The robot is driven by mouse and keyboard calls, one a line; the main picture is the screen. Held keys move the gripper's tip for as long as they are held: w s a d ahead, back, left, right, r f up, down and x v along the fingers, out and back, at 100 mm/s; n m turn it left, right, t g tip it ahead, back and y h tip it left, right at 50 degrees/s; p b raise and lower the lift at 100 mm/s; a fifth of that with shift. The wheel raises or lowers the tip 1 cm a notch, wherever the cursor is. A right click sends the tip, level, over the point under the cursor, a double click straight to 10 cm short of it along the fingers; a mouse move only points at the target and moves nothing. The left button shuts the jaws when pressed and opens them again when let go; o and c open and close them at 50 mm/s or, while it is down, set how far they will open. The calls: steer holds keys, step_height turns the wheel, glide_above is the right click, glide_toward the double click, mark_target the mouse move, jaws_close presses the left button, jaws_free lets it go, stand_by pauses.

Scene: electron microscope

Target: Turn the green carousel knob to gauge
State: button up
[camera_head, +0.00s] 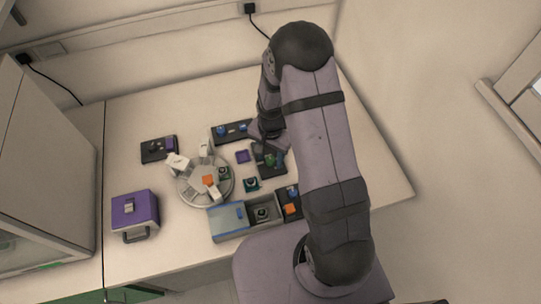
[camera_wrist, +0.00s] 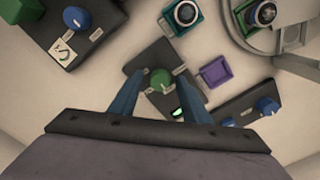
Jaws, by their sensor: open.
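The green carousel knob (camera_wrist: 161,80) sits on a dark panel (camera_wrist: 140,66) and shows between my gripper's fingers in the wrist view. My gripper (camera_wrist: 152,80) is open, with one blue finger on each side of the knob and a visible gap to it. Whether the fingertips are level with the knob or above it cannot be told. In the head view the green knob (camera_head: 269,160) is small beside my gripper (camera_head: 265,142), partly hidden by my arm. The labels on the panel are too small to read. The round carousel (camera_head: 190,194) stands left of the panel.
A purple tray (camera_wrist: 215,71) lies close beside the knob panel. Other dark panels with blue knobs (camera_wrist: 76,18) (camera_wrist: 266,105) stand on either side. A purple case (camera_head: 135,212) and a box with a blue lid (camera_head: 228,219) stand nearer the front. The table's right side is clear.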

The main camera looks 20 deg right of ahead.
steer(key=c, duration=1)
steer(key=shift+c, duration=0.2)
steer(key=shift+n, duration=0.5)
steer(key=n, duration=0.2)
steer(key=shift+n, duration=0.4)
steer(key=n, duration=0.3)
steer(key=shift+n, duration=0.4)
steer(key=n+b, duration=0.1)
steer(key=n, duration=0.5)
steer(key=shift+n, duration=0.4)
